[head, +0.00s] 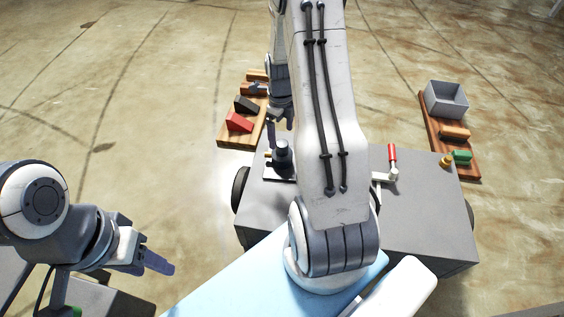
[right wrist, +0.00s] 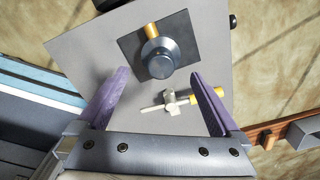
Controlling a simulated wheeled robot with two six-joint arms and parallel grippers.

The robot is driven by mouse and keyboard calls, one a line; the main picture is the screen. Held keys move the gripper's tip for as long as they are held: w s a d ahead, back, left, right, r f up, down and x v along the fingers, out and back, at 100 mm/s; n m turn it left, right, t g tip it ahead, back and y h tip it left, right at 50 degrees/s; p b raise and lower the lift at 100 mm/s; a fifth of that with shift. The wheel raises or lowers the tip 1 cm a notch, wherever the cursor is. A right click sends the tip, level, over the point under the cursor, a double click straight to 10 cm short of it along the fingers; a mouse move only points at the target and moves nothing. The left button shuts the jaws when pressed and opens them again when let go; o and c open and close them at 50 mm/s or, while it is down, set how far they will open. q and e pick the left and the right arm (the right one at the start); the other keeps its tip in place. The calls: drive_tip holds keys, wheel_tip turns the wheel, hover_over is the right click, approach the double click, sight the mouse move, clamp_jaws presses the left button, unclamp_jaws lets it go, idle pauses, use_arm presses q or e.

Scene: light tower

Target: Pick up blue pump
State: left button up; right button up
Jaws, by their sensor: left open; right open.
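A blue-grey round pump (head: 283,157) stands upright on a black square plate (head: 271,175) on the grey cart top. In the right wrist view the pump (right wrist: 158,58) shows from above, with a yellow-orange pipe (right wrist: 151,30) at its side. My right gripper (head: 279,128) is open and points down just above the pump. In the right wrist view its fingertips (right wrist: 159,72) are spread to either side of the pump, with no contact visible. My left gripper (head: 155,262) is open and empty at the lower left, away from the cart.
A wooden board (head: 229,133) with red, black and orange blocks lies left. Another board (head: 433,124) at right holds a grey bin (head: 446,98). My right arm hides the cart's middle.

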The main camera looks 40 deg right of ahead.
sight(281, 143)
wheel_tip(281, 143, down, 4)
drive_tip(key=shift+f+b, duration=0.2)
drive_tip(key=shift+b, duration=0.85)
wheel_tip(281, 143, down, 5)
drive_tip(key=b, duration=0.4)
drive_tip(key=shift+d, duration=0.1)
drive_tip(key=shift+r, duration=0.15)
drive_tip(key=c, duration=1.5)
clamp_jaws()
drive_tip(key=shift+r, duration=0.1)
